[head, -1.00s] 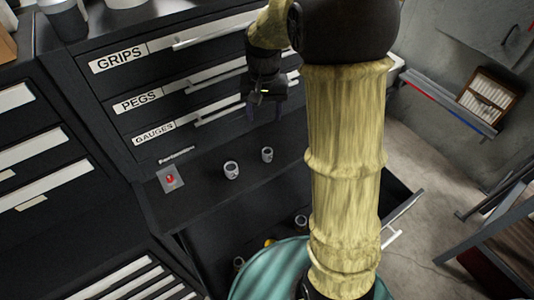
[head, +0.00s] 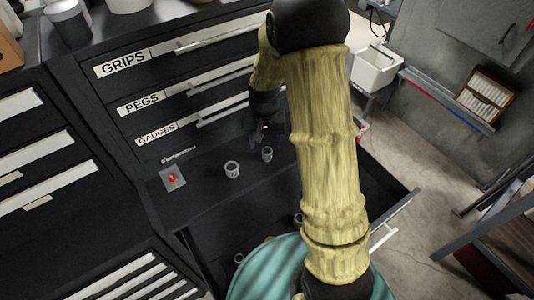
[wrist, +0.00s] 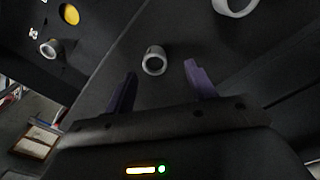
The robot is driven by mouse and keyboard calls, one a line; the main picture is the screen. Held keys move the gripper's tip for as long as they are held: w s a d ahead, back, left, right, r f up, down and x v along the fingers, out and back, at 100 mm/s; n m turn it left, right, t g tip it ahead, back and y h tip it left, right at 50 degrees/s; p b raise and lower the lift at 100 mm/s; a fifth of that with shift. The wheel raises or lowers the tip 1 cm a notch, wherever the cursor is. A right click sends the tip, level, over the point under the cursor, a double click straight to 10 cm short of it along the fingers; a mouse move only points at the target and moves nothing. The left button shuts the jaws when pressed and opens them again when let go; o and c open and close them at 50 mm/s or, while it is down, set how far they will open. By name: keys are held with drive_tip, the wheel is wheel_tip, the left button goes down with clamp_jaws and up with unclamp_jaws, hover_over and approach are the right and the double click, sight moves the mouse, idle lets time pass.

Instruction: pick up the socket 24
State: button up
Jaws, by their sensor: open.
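Two grey sockets stand upright on the dark ledge (head: 205,200): a larger one (head: 232,169) and a smaller one (head: 267,154) to its right. No size mark is readable, so I cannot tell which is socket 24. My gripper (head: 257,141) hangs close to the smaller socket, partly hidden behind my arm. In the wrist view, my gripper (wrist: 160,70) is open and empty. The smaller socket (wrist: 154,60) shows between its purple fingertips, apparently just beyond them. The larger socket (wrist: 235,5) is cut off at the top edge.
An open drawer (head: 375,180) lies below the ledge, with another socket (head: 298,219) inside. A card with a red item (head: 172,177) lies at the ledge's left. The labelled cabinet drawers (head: 150,100) rise behind. A yellow round thing (wrist: 70,14) shows in the wrist view.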

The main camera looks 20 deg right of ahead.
sight(267, 151)
drive_tip(key=shift+s+d+f+p, duration=0.15)
drive_tip(key=shift+f+p, duration=0.45)
drive_tip(key=shift+f, duration=0.7)
drive_tip(key=shift+s+d+f+p, duration=0.15)
drive_tip(key=shift+f+p, duration=0.4)
drive_tip(key=shift+f, duration=0.75)
drive_tip(key=shift+c, duration=0.3)
drive_tip(key=c, duration=1.1)
